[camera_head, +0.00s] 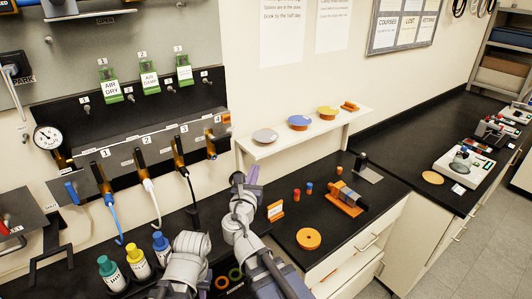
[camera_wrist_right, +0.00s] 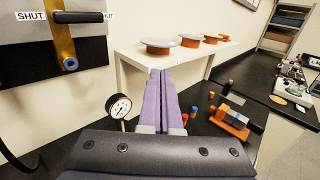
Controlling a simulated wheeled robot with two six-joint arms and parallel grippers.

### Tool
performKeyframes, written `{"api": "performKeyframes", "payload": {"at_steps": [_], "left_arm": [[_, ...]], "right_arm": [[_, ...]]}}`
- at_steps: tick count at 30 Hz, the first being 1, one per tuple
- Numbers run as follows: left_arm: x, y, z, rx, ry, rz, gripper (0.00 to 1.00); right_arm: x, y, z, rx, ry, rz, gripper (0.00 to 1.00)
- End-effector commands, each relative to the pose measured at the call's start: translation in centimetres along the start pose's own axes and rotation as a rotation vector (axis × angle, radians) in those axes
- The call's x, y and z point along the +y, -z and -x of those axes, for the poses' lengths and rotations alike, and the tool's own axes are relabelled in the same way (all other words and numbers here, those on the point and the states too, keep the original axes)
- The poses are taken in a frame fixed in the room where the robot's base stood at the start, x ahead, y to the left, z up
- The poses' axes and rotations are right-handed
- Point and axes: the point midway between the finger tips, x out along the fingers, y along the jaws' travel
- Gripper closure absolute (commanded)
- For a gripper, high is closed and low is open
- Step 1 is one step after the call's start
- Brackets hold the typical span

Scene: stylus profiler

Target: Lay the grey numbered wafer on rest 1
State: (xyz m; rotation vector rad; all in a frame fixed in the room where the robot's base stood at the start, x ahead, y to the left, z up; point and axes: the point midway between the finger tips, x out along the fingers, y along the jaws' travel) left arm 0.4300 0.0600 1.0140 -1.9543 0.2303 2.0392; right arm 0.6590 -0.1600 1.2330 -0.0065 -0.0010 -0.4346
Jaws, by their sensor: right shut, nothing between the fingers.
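The grey wafer (camera_head: 265,135) lies flat at the left end of the white shelf (camera_head: 300,133), on an orange support that shows below it in the right wrist view (camera_wrist_right: 158,48). I cannot read a number on it. An orange support (camera_head: 349,106) at the shelf's right end looks bare; no rest number is readable there. My right gripper (camera_head: 250,172) has purple fingers, shut and empty, in front of and below the shelf's left end, apart from the wafer. The fingers also show in the right wrist view (camera_wrist_right: 160,75). My left gripper is not in view.
A blue disc (camera_head: 298,122) and a yellow disc (camera_head: 327,112) sit along the shelf. Below are an orange ring (camera_head: 309,238) and an orange cradle (camera_head: 345,200) on the black counter. Bottles (camera_head: 138,262) and a wall panel with hoses stand left. Instruments (camera_head: 463,160) stand far right.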

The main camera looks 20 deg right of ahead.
Motion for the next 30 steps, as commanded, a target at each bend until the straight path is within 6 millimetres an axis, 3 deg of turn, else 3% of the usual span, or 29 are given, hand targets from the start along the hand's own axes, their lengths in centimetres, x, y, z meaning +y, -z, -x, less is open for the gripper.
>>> {"api": "performKeyframes", "payload": {"at_steps": [5,18,24,30], "left_arm": [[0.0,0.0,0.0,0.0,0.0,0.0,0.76],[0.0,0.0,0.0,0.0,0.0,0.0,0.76],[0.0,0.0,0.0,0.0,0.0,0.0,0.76],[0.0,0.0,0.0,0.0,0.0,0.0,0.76]], "right_arm": [[0.1,0.0,-2.2,0.001,0.004,-0.003,1.0],[0.1,0.1,-10.9,0.002,0.004,-0.005,1.0],[0.0,0.1,-13.1,0.002,0.003,-0.006,1.0],[-0.1,0.1,-13.9,0.002,0.002,-0.006,1.0]]}}
